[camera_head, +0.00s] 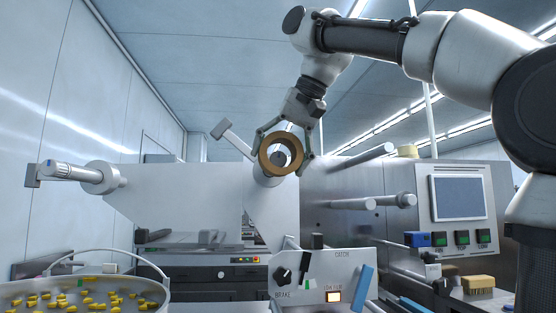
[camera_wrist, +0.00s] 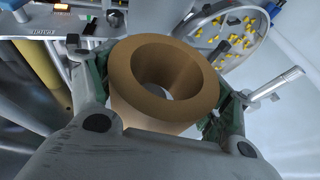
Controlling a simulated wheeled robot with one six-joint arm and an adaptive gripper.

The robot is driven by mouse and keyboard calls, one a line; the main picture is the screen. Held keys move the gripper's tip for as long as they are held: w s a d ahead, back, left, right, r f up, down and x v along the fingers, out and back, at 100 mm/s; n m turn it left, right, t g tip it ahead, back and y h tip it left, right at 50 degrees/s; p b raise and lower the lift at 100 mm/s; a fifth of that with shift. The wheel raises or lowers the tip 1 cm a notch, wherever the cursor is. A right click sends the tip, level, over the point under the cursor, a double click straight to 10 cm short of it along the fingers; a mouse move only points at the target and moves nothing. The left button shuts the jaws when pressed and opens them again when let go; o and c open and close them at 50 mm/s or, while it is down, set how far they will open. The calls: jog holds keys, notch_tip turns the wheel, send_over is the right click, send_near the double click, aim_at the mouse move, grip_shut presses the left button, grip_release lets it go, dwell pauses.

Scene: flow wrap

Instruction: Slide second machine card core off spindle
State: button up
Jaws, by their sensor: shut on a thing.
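The brown card core (camera_head: 263,155) is a thick ring in the head view. My gripper (camera_head: 282,148) is shut on it, with one finger on each side. In the wrist view the core (camera_wrist: 133,92) fills the middle, and my gripper (camera_wrist: 165,95) holds it by its outer wall. The open bore faces the head camera. A grey spindle end (camera_head: 270,180) shows just below and behind the core. I cannot tell whether the core is still around the spindle; the wrist view shows a pale spot through the bore.
Another spindle (camera_head: 100,178) sticks out at the left. Rollers (camera_head: 370,203) and a screen panel (camera_head: 459,198) are at the right. A control box (camera_head: 325,275) with a brake knob stands below. A round pan (camera_head: 30,289) of yellow pieces is at the lower left.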

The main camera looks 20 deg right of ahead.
jog(key=shift+s+a+r, duration=0.1)
jog(key=shift+s+a, duration=0.1)
jog(key=shift+s, duration=0.75)
jog(key=shift+s+a+r, duration=0.1)
jog(key=shift+s+a, duration=0.05)
jog(key=shift+s, duration=0.75)
jog(key=shift+s+a, duration=0.2)
jog(key=shift+s, duration=0.75)
